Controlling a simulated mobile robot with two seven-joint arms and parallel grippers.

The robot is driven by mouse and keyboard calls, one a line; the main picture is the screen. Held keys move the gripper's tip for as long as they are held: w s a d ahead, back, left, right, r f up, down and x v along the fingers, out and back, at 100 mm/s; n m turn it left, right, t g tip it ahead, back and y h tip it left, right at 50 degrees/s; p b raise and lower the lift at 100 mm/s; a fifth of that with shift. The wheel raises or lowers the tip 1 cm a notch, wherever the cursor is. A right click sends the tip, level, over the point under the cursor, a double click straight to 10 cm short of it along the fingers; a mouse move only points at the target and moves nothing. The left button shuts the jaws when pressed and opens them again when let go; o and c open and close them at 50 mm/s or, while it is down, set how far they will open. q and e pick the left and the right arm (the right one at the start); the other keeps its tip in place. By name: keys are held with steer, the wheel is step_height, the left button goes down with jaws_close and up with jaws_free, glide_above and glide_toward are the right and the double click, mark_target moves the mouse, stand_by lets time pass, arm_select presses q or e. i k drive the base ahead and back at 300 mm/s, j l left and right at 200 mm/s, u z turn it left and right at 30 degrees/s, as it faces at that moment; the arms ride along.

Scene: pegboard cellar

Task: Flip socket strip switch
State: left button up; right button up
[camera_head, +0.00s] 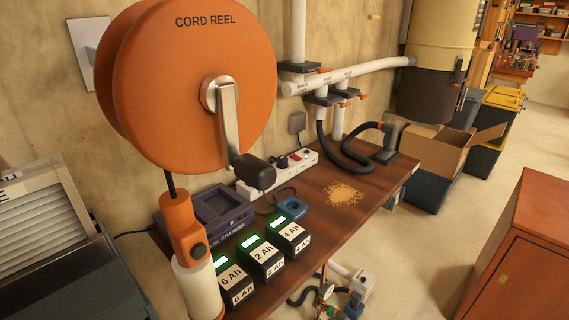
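The white socket strip (277,177) lies along the back of the brown workbench (371,188), against the wall. A small red switch (296,156) shows near its far end. A black plug (281,162) sits in the strip beside the switch. The crank knob of the cord reel hangs in front of the strip's near end and hides part of it. I cannot tell which way the switch is tilted. Neither of my grippers is in view.
A large orange cord reel (150,85) with a grey crank (228,120) stands out over the near bench. A charger (215,212), labelled batteries (262,257) and a blue dish (293,207) crowd the near half. Sawdust (343,194) and a black hose (345,160) lie farther along.

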mark_target(294, 156)
steer(key=l+u, duration=0.1)
steer(key=u, duration=0.25)
steer(key=i+l+u, duration=0.1)
steer(key=u, duration=0.25)
steer(key=l+u, duration=0.1)
steer(key=u, duration=0.25)
steer(key=l+u, duration=0.3)
steer(key=l, duration=0.75)
steer(key=l+u, duration=0.3)
steer(key=l, duration=0.8)
